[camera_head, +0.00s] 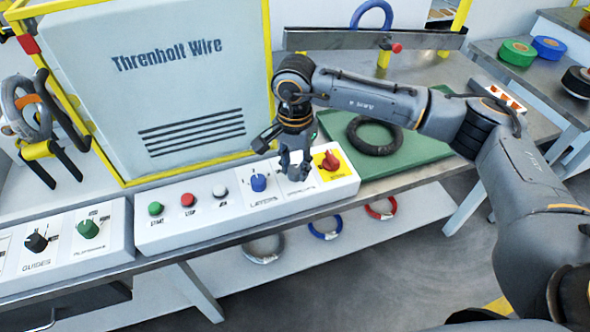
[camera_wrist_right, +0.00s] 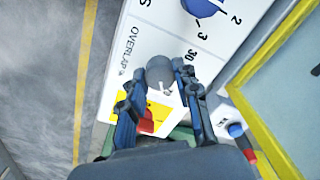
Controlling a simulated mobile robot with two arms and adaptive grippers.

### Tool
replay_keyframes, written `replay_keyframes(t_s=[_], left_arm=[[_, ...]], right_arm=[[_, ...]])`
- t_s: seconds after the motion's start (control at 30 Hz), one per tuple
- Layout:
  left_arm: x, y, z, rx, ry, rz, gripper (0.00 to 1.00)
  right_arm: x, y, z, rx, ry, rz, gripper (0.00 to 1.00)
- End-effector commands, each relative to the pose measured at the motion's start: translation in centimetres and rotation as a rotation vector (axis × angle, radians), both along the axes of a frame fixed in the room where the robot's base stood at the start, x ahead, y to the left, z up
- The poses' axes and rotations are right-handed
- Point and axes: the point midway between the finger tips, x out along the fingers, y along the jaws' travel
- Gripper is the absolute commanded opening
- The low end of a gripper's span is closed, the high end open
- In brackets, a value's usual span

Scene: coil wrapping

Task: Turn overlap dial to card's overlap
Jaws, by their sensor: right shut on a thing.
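The overlap dial (camera_wrist_right: 160,72) is a grey knob on the white control panel, seen in the right wrist view between my right gripper's fingers (camera_wrist_right: 155,84). Its "OVERLAP %" label and the number 30 are readable beside it; other marks are hidden by the fingers. A pale pointer mark shows on the knob, but its exact setting cannot be read. In the head view my right gripper (camera_head: 294,172) reaches down onto the panel (camera_head: 210,232) and mostly hides the dial. It is shut on the dial. My left gripper is not in view. No readable card shows.
The blue layers dial (camera_head: 258,182) is close left of my gripper; the red switch (camera_head: 330,160) on its yellow plate is close right. Start, stop and jog buttons sit farther left. A black coil (camera_head: 374,135) lies on the green mat (camera_head: 425,152). The machine cabinet (camera_head: 165,85) stands behind.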

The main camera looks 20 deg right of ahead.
Motion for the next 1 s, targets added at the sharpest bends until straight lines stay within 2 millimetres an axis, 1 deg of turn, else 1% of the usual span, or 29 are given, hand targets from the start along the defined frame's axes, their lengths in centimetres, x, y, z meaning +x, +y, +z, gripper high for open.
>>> replay_keyframes(t_s=[0.03,0.27,0.73,0.77,0.8,0.87,1.0], left_arm=[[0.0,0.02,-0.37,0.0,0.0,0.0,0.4],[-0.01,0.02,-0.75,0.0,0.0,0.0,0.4],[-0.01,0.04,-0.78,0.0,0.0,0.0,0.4],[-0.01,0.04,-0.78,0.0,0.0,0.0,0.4],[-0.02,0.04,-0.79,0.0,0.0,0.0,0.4],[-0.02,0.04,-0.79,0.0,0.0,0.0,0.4],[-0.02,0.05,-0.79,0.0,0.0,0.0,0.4]], right_arm=[[0.04,0.0,-0.13,0.001,-0.002,-0.02,0.0],[0.01,-0.02,-0.03,0.0,0.0,-0.078,0.0],[0.02,-0.02,0.05,0.0,0.0,-0.091,0.0],[0.02,-0.02,0.05,0.0,0.0,-0.091,0.35],[0.02,-0.02,0.05,0.0,0.0,-0.091,0.43],[0.02,-0.02,0.04,0.0,0.0,-0.091,0.54],[0.01,-0.01,0.03,0.0,0.0,-0.09,0.54]])
